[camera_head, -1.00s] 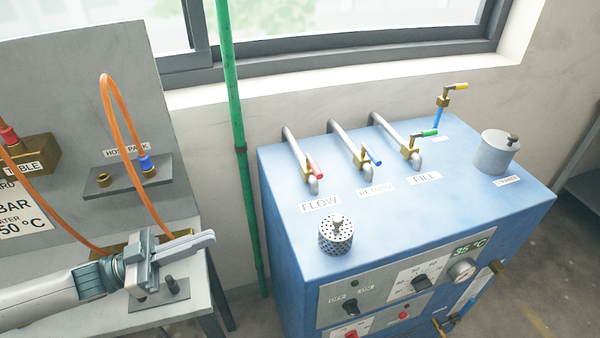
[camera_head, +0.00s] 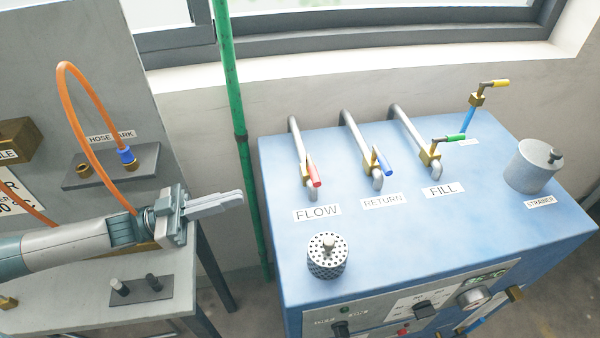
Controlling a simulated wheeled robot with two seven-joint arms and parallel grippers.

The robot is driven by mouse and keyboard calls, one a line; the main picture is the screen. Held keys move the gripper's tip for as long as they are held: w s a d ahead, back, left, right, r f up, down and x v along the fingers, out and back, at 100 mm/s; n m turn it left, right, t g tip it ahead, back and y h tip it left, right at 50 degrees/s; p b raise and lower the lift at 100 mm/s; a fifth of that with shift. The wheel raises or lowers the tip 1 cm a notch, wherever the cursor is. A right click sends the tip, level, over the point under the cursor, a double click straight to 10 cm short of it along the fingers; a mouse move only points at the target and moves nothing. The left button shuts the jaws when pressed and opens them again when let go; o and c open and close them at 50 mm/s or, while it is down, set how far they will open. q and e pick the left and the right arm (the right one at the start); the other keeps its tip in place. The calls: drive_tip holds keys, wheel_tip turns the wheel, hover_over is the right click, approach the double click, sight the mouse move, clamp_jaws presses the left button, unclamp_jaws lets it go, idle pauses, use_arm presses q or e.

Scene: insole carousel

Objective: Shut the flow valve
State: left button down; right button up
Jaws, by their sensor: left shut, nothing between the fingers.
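The flow valve has a red-tipped handle (camera_head: 314,172) on a brass body, on the grey pipe behind the FLOW label (camera_head: 317,212). The pipe stands at the back left of the blue machine's top (camera_head: 400,245). The red handle lies roughly along the pipe and points toward the front. My left gripper (camera_head: 240,197) is shut and empty, with its fingers pointing right. It is left of the blue machine, apart from the red handle. My right gripper is not in view.
The return valve with a blue handle (camera_head: 384,162) and the fill valve with a green handle (camera_head: 450,138) stand to the right. A perforated strainer basket (camera_head: 327,258) is on the machine's front left. A green vertical pipe (camera_head: 238,130) stands behind my gripper.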

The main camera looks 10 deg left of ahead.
sight(313, 175)
use_arm(q)
drive_tip(key=shift+s+a+r, duration=0.1)
drive_tip(key=shift+s, duration=0.1)
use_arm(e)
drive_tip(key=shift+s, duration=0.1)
use_arm(q)
drive_tip(key=shift+w, duration=0.1)
